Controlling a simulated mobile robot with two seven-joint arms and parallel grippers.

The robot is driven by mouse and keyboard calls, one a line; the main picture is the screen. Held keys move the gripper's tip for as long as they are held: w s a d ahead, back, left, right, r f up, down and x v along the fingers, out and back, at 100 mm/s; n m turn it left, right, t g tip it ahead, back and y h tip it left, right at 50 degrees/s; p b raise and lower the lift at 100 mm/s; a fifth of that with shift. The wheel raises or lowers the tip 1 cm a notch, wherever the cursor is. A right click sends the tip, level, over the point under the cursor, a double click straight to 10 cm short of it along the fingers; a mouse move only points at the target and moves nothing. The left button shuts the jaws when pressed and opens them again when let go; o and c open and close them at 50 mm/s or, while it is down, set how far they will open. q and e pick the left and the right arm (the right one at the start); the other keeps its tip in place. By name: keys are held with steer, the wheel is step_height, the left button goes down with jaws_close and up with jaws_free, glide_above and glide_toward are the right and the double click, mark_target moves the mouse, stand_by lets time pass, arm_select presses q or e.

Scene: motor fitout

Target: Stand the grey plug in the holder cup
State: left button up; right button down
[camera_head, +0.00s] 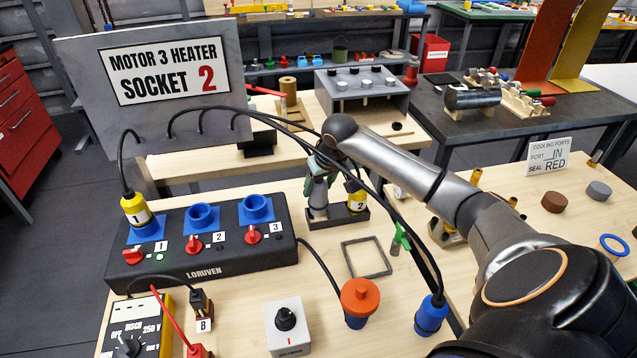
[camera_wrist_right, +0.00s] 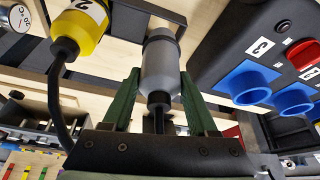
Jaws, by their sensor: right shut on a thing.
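The grey plug (camera_head: 318,193) is upright at the left part of the black holder (camera_head: 345,219). In the right wrist view, the grey plug (camera_wrist_right: 161,66) sits between the green fingers of my right gripper (camera_wrist_right: 159,84), which is shut on it. In the head view my right gripper (camera_head: 320,166) is partly hidden by its arm and black cables. The plug's far end meets the holder, but I cannot tell how deep it sits in the cup. A yellow plug marked 2 (camera_head: 356,198) stands beside it in the holder. My left gripper is not in view.
The black socket box (camera_head: 205,270) with blue sockets is left of the holder. Black cables arc from the sign panel (camera_head: 185,85) over the holder.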

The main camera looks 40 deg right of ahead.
mark_target(319, 197)
steer(key=shift+f, duration=1.8)
steer(key=shift+c, duration=0.5)
jaws_free()
steer(key=v, duration=1.2)
steer(key=shift+r+b, duration=0.2)
steer(key=shift+b, duration=0.1)
steer(key=shift+s, duration=0.1)
